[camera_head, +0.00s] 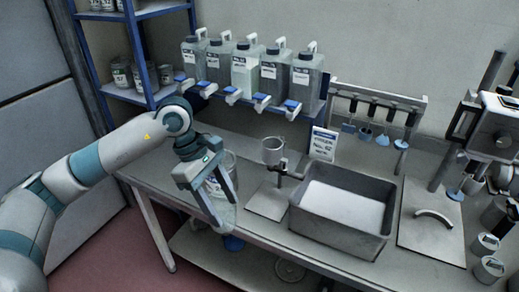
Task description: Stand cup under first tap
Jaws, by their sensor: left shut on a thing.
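My left gripper (224,206) reaches in from the left and points down over the left part of the bench. It is shut on a pale, see-through cup (229,165), partly hidden behind the fingers. A row of several jugs with blue-and-white taps stands on a raised shelf at the back. The leftmost tap (185,84) is under the leftmost jug (193,58). The cup is in front of and below this row, apart from the taps. My right gripper is not in view.
A grey tub (378,240) with a white inside stands mid-bench. Left of it a small grey mug (273,150) sits on a stand. A hook rack (378,94), a sign (323,144) and a machine (497,130) are further right. Bare bench lies below the taps.

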